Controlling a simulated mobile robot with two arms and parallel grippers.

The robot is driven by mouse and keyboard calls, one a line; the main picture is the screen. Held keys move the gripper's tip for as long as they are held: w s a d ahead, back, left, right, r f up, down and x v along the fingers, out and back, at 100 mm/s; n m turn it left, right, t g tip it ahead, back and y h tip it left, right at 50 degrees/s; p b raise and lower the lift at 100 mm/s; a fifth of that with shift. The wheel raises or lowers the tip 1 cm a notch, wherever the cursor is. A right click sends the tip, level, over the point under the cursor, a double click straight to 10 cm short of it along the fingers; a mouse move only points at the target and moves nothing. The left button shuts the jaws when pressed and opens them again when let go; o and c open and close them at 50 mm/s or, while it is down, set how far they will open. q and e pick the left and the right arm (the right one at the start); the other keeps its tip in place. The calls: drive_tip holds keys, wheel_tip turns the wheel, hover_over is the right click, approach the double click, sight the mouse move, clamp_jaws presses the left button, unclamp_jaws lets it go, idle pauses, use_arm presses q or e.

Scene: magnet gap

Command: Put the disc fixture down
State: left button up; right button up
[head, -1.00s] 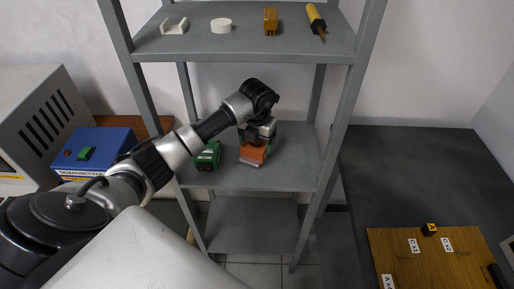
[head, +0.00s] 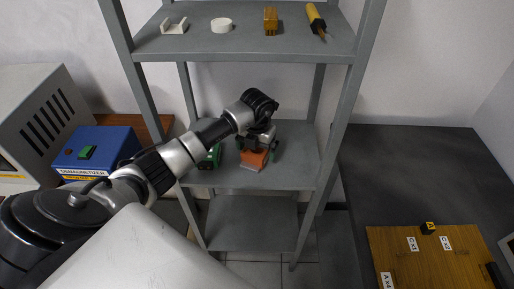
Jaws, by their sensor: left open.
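An orange fixture with a pale front edge (head: 254,160) rests on the middle shelf (head: 292,172) of the grey rack. I take it to be the disc fixture; no disc can be made out on it. My left gripper (head: 257,144) reaches in from the left and points down over the fixture, its jaws open at the fixture's top. The wrist and fingers hide the fixture's upper part, so I cannot tell whether the fingers touch it. My right gripper is not in view.
A green device (head: 212,158) stands left of the fixture, partly behind my arm. The upper shelf (head: 245,46) holds a white bracket (head: 174,26), white disc (head: 221,25), brass block (head: 270,21) and yellow-handled tool (head: 316,20). The middle shelf's right side is clear.

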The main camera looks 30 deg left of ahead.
use_arm(q)
wheel_tip(320, 180, up, 8)
drive_tip(key=p, duration=0.5)
drive_tip(key=shift+f+p, duration=0.1)
drive_tip(key=shift+p, duration=0.3)
drive_tip(key=shift+s+f, duration=0.1)
drive_tip(key=shift+f, duration=0.05)
